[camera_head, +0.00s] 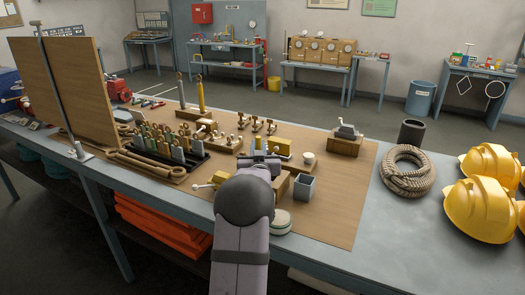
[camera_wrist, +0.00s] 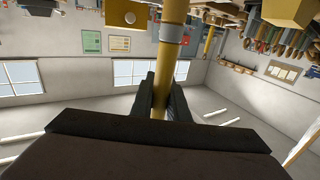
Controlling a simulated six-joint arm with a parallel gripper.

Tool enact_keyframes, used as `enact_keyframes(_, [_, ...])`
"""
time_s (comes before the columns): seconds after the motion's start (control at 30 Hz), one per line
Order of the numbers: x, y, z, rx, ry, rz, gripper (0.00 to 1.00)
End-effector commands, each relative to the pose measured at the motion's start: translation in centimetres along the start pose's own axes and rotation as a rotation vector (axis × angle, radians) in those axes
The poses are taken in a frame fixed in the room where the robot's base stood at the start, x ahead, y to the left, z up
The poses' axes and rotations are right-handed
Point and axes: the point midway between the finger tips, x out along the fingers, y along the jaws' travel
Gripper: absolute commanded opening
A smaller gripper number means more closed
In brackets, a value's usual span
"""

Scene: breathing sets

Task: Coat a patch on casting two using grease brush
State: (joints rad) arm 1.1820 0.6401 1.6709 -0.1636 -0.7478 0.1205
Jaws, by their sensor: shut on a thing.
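My gripper (camera_wrist: 160,92) is shut on a yellow round handle with a grey band (camera_wrist: 171,34), seen in the wrist view; I take it to be the grease brush (camera_wrist: 178,12). Its bristles are out of that view. In the head view my gripper (camera_head: 260,160) is over the middle of the wooden board, and the brush cannot be made out clearly there. A grey metal piece (camera_head: 347,131) sits on a wooden block to the right. A yellow piece (camera_head: 283,147) is just right of my gripper. I cannot tell which piece is casting two.
A grey square cup (camera_head: 303,187), a small white cup (camera_head: 308,158) and a round pale tin (camera_head: 277,222) stand close by. A rack of tools (camera_head: 172,150) is to the left. Rope (camera_head: 407,171), a dark cylinder (camera_head: 412,131) and yellow helmets (camera_head: 480,209) are right. The board's front right is clear.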

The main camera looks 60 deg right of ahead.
Motion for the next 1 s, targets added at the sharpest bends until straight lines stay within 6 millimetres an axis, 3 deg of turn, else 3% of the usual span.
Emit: enact_keyframes(1.0, [2.0,-3.8,0.2,0.001,-0.003,0.000,0.00])
